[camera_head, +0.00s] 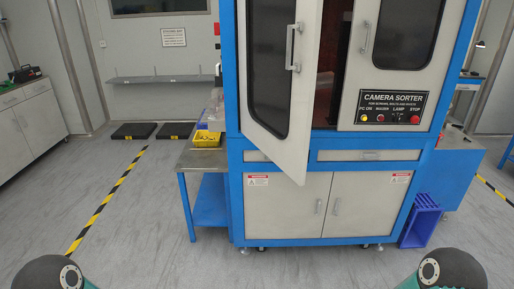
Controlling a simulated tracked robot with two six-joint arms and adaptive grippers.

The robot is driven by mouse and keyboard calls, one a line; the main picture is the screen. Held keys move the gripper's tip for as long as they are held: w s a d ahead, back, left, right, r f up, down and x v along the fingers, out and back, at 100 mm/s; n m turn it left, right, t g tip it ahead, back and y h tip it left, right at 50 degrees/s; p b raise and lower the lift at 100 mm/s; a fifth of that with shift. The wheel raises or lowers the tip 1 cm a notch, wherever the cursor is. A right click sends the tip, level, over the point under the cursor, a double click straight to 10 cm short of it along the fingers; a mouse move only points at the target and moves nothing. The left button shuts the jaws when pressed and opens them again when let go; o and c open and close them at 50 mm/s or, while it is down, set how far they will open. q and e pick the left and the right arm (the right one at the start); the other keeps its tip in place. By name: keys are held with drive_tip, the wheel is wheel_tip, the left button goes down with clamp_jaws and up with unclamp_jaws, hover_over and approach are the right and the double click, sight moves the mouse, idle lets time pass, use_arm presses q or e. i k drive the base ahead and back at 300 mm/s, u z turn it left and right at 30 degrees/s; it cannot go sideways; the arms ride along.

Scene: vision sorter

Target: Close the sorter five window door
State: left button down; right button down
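The camera sorter is a tall blue and white cabinet (240,160) in the middle of the head view. Its left window door (301,130) stands open, swung out toward me, with a dark window and a metal handle (291,47) on its right edge. The dark reddish interior (327,70) shows through the gap to the right of the door. The right window door (358,78) looks shut, with its own handle (365,37). Rounded dark parts of my arms show at the bottom left and bottom right corners, well short of the cabinet. Neither gripper is in view.
A side table (192,160) with a yellow bin (206,139) stands left of the cabinet. A purple crate (420,225) sits on the floor at its right. A control panel (392,109) is below the right window. The floor in front is clear.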

sight(278, 40)
drive_tip(key=u, duration=0.35)
drive_tip(key=i, duration=1.4)
drive_tip(key=z, duration=0.45)
